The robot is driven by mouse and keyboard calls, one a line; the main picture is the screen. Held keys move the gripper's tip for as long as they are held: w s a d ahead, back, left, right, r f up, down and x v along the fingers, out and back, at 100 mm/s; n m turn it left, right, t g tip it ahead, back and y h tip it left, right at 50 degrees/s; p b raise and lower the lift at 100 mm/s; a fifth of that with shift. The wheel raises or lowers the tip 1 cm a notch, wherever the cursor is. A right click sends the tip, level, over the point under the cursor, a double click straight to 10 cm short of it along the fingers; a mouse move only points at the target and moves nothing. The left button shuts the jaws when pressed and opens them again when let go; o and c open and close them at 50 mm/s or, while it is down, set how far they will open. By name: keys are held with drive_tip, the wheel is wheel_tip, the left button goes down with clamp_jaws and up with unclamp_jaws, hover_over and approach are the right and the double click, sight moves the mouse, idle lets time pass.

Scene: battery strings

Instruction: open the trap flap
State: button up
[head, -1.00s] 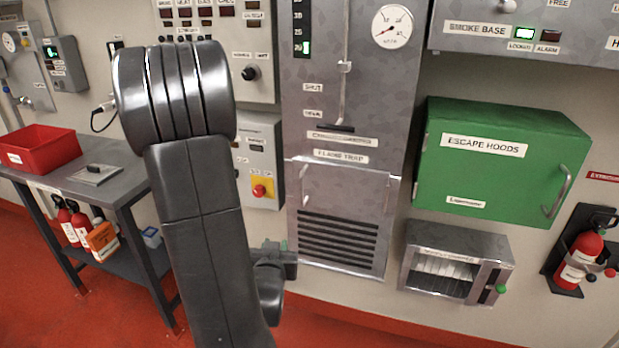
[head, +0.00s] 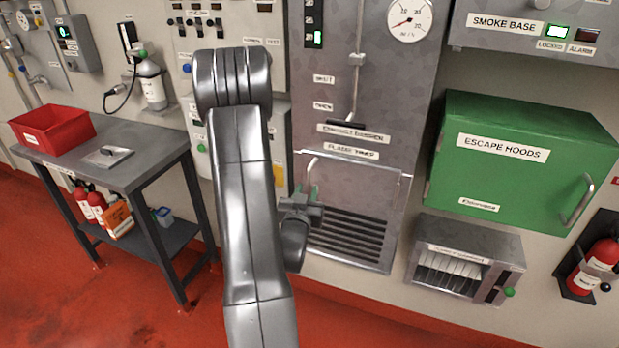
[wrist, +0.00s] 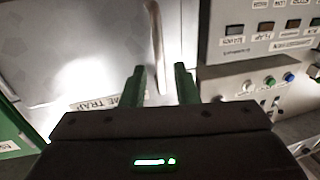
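The trap flap (head: 365,186) is a grey metal panel below the "FLAME TRAP" label (head: 351,152), above dark louvres. It looks closed, flush with the cabinet. Its upright bar handle (head: 311,172) is at the flap's left side. My gripper (head: 306,196) is in front of that side, near the handle's lower end. In the wrist view, my gripper (wrist: 160,70) is open, its two green fingers apart. The handle (wrist: 155,40) runs up from the gap between them. I cannot tell whether either finger touches it. The flap (wrist: 85,45) fills the upper left there.
A green escape hoods box (head: 530,165) and a small dispenser (head: 465,262) are on the wall to the right. A workbench (head: 150,165) with a red bin (head: 50,130) stands left. The red floor (head: 80,290) at lower left is clear.

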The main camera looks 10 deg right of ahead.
sight(309, 185)
drive_tip(key=shift+p+x, duration=0.45)
drive_tip(key=shift+x, duration=1.75)
drive_tip(key=shift+c, duration=0.5)
clamp_jaws()
